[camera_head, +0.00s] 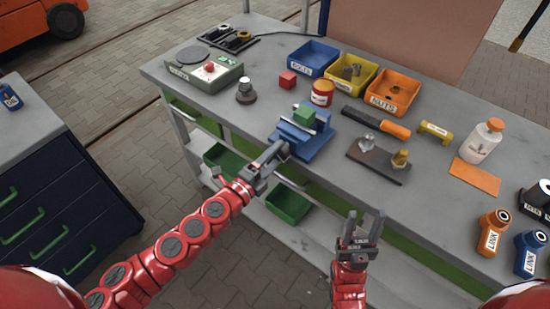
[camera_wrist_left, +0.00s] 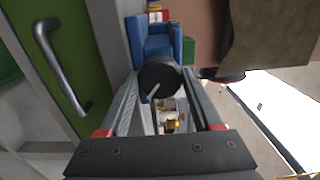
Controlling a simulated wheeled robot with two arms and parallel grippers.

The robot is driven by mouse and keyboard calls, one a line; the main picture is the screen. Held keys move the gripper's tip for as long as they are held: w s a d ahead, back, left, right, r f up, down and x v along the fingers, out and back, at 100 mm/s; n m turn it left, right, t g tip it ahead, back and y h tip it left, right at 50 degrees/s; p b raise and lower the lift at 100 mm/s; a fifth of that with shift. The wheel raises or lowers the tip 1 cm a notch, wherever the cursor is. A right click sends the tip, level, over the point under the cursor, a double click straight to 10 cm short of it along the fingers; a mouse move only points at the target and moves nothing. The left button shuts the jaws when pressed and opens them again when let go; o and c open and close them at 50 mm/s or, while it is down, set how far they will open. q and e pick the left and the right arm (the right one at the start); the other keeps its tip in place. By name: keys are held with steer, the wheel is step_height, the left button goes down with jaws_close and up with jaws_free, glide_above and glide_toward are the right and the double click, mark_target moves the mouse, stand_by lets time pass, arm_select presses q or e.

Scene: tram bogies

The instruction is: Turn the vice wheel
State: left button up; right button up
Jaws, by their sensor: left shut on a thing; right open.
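The blue vice (camera_head: 312,142) is on the bench near its front edge, with a green block (camera_head: 304,115) at its top. In the left wrist view the blue vice body (camera_wrist_left: 152,40) is at the top, with its dark round wheel (camera_wrist_left: 158,78) in front of it. My left gripper (camera_head: 277,153) reaches the vice's front side and is shut on the wheel. The fingers mostly hide the wheel in the head view. My right gripper (camera_head: 364,220) is open and empty, in front of the bench and lower right of the vice.
A control box with a red button (camera_head: 204,71) and a dark round-based part (camera_head: 246,94) are left of the vice. A red cube (camera_head: 287,79), a red can (camera_head: 322,92) and blue, yellow and orange bins (camera_head: 393,92) stand behind. A dark plate (camera_head: 378,160) lies to the right.

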arm_select(q)
steer(key=m, duration=0.6)
steer(key=shift+m, duration=0.3)
steer(key=m+p, duration=0.1)
steer(key=m, duration=0.4)
steer(key=shift+s+f+m, duration=0.1)
steer(key=shift+m, duration=0.2)
steer(key=o, duration=1.4)
steer(key=shift+b+v, duration=0.55)
steer(key=shift+v, duration=8.1)
